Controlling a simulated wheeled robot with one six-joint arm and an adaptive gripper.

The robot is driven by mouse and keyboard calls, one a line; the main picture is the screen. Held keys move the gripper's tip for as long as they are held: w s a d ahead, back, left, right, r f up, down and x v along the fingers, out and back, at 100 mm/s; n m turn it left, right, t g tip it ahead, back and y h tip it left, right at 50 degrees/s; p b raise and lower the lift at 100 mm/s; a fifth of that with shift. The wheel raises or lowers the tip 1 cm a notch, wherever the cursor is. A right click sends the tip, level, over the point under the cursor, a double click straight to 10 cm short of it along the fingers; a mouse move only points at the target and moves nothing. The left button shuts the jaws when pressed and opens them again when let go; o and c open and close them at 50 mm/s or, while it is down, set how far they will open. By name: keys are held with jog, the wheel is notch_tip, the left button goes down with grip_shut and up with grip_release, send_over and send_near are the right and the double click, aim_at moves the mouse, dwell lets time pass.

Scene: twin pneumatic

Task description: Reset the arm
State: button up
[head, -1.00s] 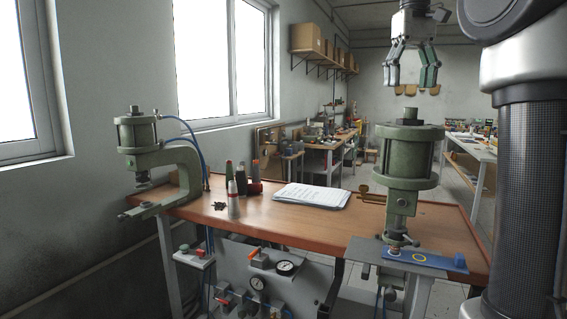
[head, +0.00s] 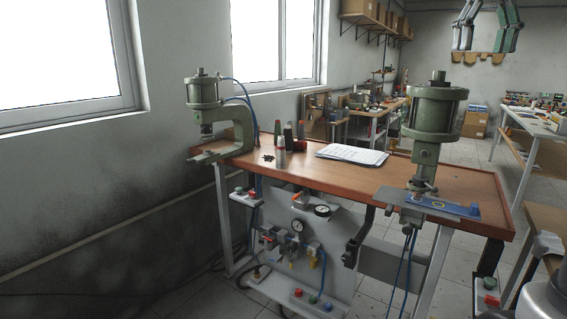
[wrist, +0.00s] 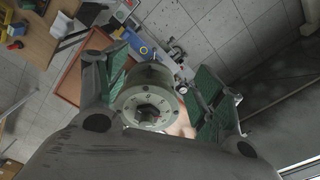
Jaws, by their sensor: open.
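My gripper (head: 485,38) is at the top right of the head view, its fingers hanging down and its upper part cut off by the frame. It also shows in the wrist view (wrist: 160,95), with its green-padded fingers apart and nothing held between them. In the head view it appears above the right green pneumatic press (head: 434,112). In the wrist view the round top of a press (wrist: 146,106) shows between the fingers, below them. I cannot tell the exact gap.
The wooden bench (head: 300,168) carries the left press (head: 207,105), several bottles (head: 288,135) and a stack of papers (head: 352,153). A blue part (head: 450,205) lies on the plate under the right press. Gauges and buttons sit below. Another table (head: 535,122) stands at right.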

jog(key=s+a+f+t, duration=0.1)
jog(key=s+f, duration=0.4)
jog(key=f, duration=0.4)
jog(key=s+a+f+t, duration=0.1)
jog(key=s+f, duration=0.5)
jog(key=f, duration=0.4)
jog(key=s+a+f+n+t, duration=0.1)
jog(key=s+f+t, duration=0.1)
jog(key=s+f, duration=0.4)
notch_tip(320, 180, down, 4)
jog(key=shift+s+f, duration=0.15)
jog(key=shift+a, duration=0.1)
